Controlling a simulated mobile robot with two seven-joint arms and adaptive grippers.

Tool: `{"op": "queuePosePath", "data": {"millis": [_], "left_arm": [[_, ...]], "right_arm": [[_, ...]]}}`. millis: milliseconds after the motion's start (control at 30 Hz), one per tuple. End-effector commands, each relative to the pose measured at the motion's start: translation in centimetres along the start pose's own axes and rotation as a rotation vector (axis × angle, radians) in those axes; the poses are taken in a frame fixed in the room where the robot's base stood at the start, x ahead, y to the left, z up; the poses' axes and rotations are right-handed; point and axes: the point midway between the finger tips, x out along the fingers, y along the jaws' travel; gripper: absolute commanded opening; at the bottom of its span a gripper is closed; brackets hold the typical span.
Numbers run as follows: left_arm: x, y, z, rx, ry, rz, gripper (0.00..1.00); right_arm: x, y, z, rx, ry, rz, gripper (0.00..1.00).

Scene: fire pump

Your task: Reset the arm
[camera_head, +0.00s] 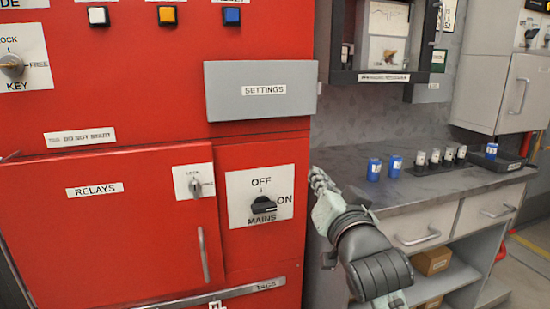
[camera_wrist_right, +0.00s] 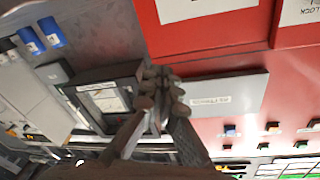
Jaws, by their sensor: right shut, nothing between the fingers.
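My right arm comes up from the bottom right in the head view. Its gripper (camera_head: 322,184) is shut and empty, in front of the grey counter's left end and just right of the red cabinet. The black MAINS knob (camera_head: 264,205) on its white OFF/ON plate is to the left of the gripper and apart from it. In the right wrist view the closed fingers (camera_wrist_right: 160,88) show in the middle, with the red cabinet and grey SETTINGS box (camera_wrist_right: 225,95) beyond, the picture being turned over. My left gripper is not in view.
The red cabinet (camera_head: 150,140) fills the left, with the RELAYS door (camera_head: 110,225) and the protruding SETTINGS box (camera_head: 262,110). The counter (camera_head: 340,165) carries blue cylinders (camera_head: 375,169) and several small dark-and-white ones. Drawers and shelves lie below it. A dark-framed recorder hangs above.

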Motion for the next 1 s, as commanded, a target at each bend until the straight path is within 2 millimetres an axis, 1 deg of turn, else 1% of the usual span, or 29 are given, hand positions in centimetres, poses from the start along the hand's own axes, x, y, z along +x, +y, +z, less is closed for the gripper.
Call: {"op": "queuePosePath", "data": {"millis": [33,67,100,167,200,267,300,367,400,467,500,567,600,667,700,800,900,1000], "left_arm": [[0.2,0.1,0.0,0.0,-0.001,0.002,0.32],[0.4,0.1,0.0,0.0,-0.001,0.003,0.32],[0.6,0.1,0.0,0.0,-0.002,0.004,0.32],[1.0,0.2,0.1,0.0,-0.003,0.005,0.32],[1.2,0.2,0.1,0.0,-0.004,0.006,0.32],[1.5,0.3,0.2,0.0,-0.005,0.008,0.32],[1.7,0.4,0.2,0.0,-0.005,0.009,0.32],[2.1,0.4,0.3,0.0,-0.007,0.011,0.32],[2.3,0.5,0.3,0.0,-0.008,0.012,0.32],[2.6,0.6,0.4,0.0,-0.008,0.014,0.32],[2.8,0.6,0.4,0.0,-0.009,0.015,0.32],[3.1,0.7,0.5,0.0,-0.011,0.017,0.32],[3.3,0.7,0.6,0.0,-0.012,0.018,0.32],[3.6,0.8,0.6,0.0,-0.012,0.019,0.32],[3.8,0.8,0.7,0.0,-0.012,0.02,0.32],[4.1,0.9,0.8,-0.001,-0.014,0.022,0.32],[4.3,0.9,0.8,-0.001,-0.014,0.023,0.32],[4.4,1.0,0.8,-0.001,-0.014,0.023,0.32]], "right_arm": [[-0.4,2.8,3.2,-0.034,-0.074,0.058,0.0],[-0.7,4.3,4.9,-0.055,-0.117,0.087,0.0],[-1.3,6.3,7.2,-0.083,-0.175,0.125,0.0],[-2.5,9.3,10.5,-0.126,-0.263,0.179,0.0],[-3.5,11.3,12.7,-0.154,-0.323,0.212,0.0],[-5.4,14.0,15.8,-0.195,-0.414,0.256,0.0],[-6.8,15.9,17.9,-0.222,-0.477,0.285,0.0],[-9.2,18.5,20.9,-0.262,-0.572,0.322,0.0],[-11.0,20.2,22.7,-0.288,-0.636,0.345,0.0],[-14.0,22.6,25.4,-0.324,-0.735,0.375,0.0],[-16.1,24.1,27.0,-0.347,-0.8,0.392,0.0],[-19.5,26.2,29.3,-0.382,-0.9,0.415,0.0],[-21.8,27.5,30.7,-0.402,-0.966,0.426,0.0],[-25.1,29.1,32.3,-0.429,-1.055,0.439,0.0],[-27.1,30.1,33.2,-0.445,-1.109,0.445,0.0],[-31.4,31.8,34.8,-0.473,-1.22,0.452,0.0],[-34.1,32.7,35.6,-0.491,-1.289,0.454,0.0],[-35.3,33.1,36.0,-0.498,-1.32,0.454,0.0]]}}
